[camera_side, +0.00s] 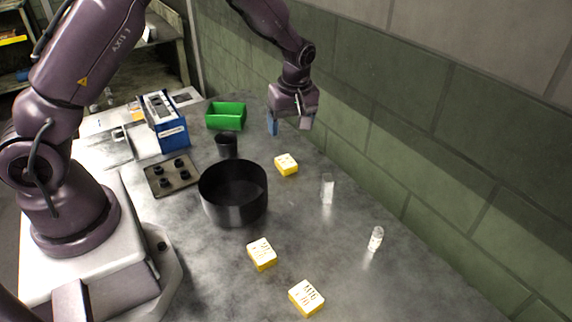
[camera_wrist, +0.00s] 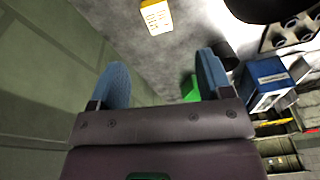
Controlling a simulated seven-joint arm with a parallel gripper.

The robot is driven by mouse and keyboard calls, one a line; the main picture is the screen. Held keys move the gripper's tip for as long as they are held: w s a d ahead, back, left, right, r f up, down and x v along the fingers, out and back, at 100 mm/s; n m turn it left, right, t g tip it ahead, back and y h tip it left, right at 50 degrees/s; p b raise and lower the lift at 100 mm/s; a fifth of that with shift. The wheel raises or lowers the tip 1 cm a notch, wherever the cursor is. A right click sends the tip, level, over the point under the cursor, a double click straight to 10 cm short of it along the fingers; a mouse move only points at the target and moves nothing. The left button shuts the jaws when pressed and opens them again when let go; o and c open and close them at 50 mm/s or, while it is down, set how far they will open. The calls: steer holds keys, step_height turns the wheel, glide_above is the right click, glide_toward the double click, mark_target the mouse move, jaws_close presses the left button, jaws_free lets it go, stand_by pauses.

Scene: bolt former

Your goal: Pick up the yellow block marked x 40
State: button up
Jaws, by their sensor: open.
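Three yellow blocks with white marked tops lie on the grey table in the side view: one far block (camera_side: 286,164), one middle block (camera_side: 262,254) and one near block (camera_side: 306,298). The print is too small to tell surely which is marked x 40. My gripper (camera_side: 288,125) is open and empty, above the table behind the far block and apart from it. In the wrist view one yellow block (camera_wrist: 156,17) shows at the top edge, beyond the blue fingertips of my gripper (camera_wrist: 162,70). Nothing is between the fingers.
A black round pot (camera_side: 234,208) stands left of the blocks. A black cup (camera_side: 227,146), a green bin (camera_side: 226,116), a blue-and-white box (camera_side: 166,124) and a tray with black pegs (camera_side: 172,176) stand behind it. Two clear pieces (camera_side: 327,190) (camera_side: 376,239) stand near the green wall.

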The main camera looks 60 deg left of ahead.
steer(key=n, duration=0.1)
glide_above(286, 161)
steer(key=d, duration=0.2)
steer(key=f, duration=0.7)
steer(key=shift+s+a+f, duration=0.1)
steer(key=shift+a+f, duration=0.05)
steer(key=shift+a, duration=0.1)
steer(key=shift+a+f, duration=0.25)
steer(key=shift+f, duration=0.65)
steer(key=shift+a+f, duration=0.25)
steer(key=shift+f, duration=0.6)
steer(key=shift+a+f, duration=0.25)
steer(key=shift+f, duration=0.65)
steer(key=shift+c, duration=0.4)
steer(key=c, duration=0.9)
